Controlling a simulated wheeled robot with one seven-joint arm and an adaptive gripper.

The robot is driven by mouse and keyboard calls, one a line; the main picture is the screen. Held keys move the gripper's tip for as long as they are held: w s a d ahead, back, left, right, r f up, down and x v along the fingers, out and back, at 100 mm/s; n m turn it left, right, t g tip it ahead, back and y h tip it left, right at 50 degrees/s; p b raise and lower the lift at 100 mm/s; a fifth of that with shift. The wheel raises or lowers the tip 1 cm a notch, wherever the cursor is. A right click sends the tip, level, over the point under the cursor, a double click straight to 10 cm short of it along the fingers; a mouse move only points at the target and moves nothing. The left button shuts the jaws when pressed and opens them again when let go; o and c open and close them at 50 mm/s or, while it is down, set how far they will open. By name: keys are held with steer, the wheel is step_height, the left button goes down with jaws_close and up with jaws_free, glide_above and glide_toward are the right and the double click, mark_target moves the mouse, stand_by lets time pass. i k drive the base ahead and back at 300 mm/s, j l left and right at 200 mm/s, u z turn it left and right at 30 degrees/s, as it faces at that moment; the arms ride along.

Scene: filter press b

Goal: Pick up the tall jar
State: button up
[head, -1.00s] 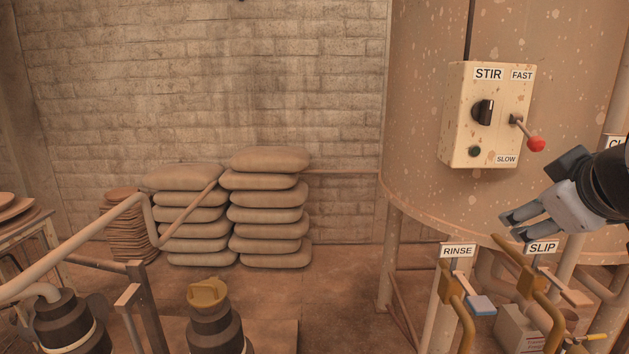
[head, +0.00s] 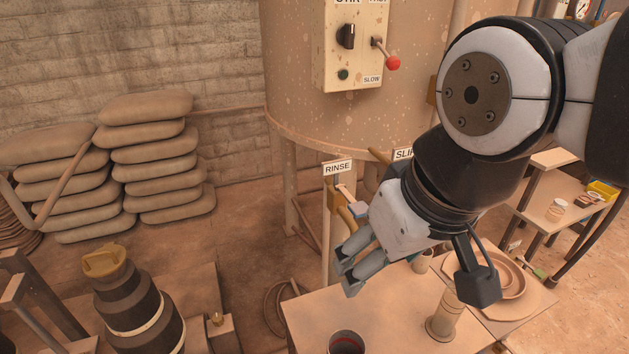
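A tall, narrow, tan jar (head: 445,312) stands upright on the tabletop (head: 310,312) at the lower right of the head view. My gripper (head: 346,279) hangs above the table, to the left of the jar and higher in the picture. It points down and to the left, apart from the jar. Its two grey fingers look close together from this angle, and I cannot tell how far apart they are. Nothing shows between them. My arm passes close above the jar in the picture and may cover part of its top.
A dark round pot (head: 346,342) stands at the table's front edge. A plate with a bowl (head: 512,280) lies right of the jar. A small cup (head: 422,262) is partly behind my gripper. The RINSE valve (head: 337,168) and the tank (head: 300,100) stand behind.

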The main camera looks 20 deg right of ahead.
mark_target(440, 326)
steer(key=k+j+z, duration=0.1)
steer(key=z, duration=0.25)
steer(key=k+j+z, duration=0.15)
steer(key=j+z, duration=0.2)
